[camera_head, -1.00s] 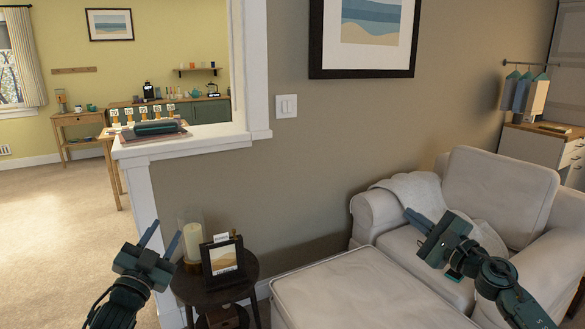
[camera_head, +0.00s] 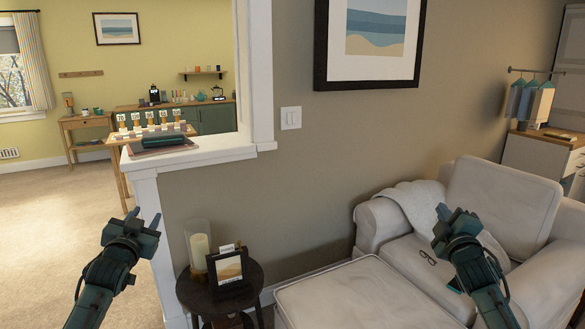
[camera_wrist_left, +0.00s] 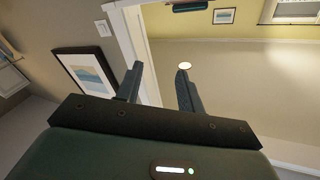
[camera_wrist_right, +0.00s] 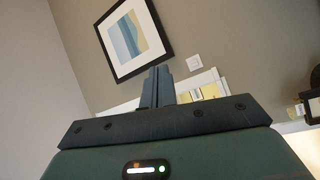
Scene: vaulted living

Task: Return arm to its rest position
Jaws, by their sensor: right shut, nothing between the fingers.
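My left gripper (camera_head: 145,216) is at the lower left of the head view, pointing up and away, over the floor beside the half wall. In the left wrist view its two fingers (camera_wrist_left: 158,80) stand apart with nothing between them. My right gripper (camera_head: 443,209) is in front of the armchair in the head view, pointing up and away. In the right wrist view its fingers (camera_wrist_right: 157,86) are closed together and hold nothing. Both grippers are raised and similarly posed.
A cream armchair (camera_head: 502,200) with an ottoman (camera_head: 365,295) stands at the right. Glasses (camera_head: 428,257) lie on its seat. A dark round side table (camera_head: 258,278) holds a candle (camera_head: 200,250) and a framed picture (camera_head: 228,270). Carpet (camera_head: 50,220) is clear at the left.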

